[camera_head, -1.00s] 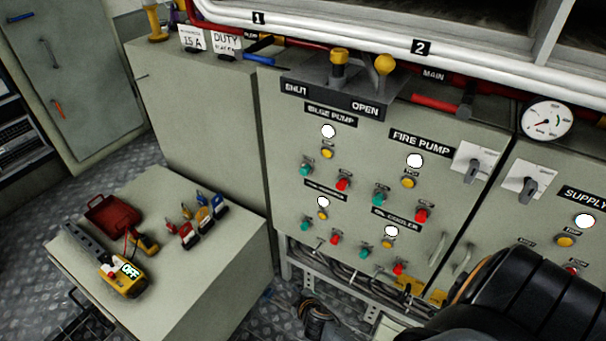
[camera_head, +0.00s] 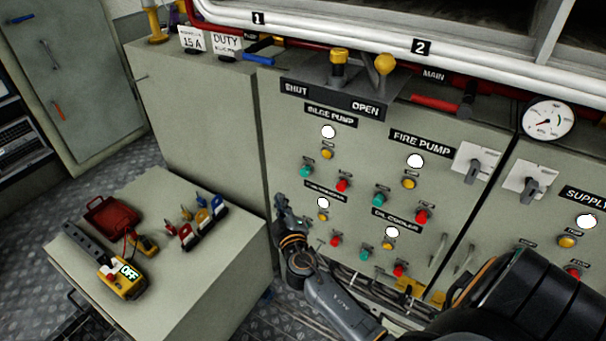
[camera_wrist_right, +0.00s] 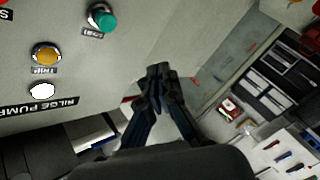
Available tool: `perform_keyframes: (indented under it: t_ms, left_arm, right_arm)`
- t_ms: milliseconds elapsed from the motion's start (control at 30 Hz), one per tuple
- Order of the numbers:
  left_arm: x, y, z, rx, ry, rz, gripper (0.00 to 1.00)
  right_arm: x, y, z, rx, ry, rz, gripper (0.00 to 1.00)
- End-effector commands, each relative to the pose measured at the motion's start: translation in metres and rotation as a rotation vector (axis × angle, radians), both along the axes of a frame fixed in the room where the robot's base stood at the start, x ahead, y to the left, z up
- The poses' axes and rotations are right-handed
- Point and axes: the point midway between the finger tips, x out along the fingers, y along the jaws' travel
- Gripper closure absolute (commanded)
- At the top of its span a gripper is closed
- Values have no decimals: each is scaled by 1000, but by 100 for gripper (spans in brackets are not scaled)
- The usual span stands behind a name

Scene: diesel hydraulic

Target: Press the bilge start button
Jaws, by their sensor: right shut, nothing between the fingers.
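The bilge pump group sits on the panel under its BILGE PUMP label (camera_head: 330,116). Its green button (camera_head: 306,171) is at lower left of the group, with the red button (camera_head: 342,185) to its right and the yellow trip button (camera_head: 327,154) above. In the right wrist view the green button (camera_wrist_right: 104,19) is at the upper left, apart from the fingers. My right gripper (camera_head: 280,203) is shut and empty, in front of the panel's left edge, below and left of the green button in the picture. Its closed fingertips (camera_wrist_right: 160,72) show in the wrist view. My left gripper is not in view.
A fire pump group (camera_head: 421,144) and an oil cooler group (camera_head: 396,221) neighbour it. A shut/open valve lever (camera_head: 384,66) is above. A low cabinet (camera_head: 205,285) with tools stands at left. Pipes and cables run below the panel.

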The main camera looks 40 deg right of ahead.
Motion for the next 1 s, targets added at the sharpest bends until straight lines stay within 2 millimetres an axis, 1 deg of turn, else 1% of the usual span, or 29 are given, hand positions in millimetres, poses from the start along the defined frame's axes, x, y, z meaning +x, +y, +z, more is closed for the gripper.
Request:
perform_keyframes:
  t_ms: [167, 533, 600, 800, 1000]
  left_arm:
    - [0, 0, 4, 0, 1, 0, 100]
    - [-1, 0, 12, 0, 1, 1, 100]
    - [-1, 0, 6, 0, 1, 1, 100]
    - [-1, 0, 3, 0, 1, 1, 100]
    - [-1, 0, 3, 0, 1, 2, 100]
  right_arm:
    - [5, -12, 1, -3, 0, 0, 100]
    - [24, -59, 1, -3, 2, -1, 100]
    - [27, -66, -2, -2, 1, -1, 100]
    - [32, -78, -1, 0, 1, 1, 100]
    - [34, -81, -1, 1, 1, 0, 100]
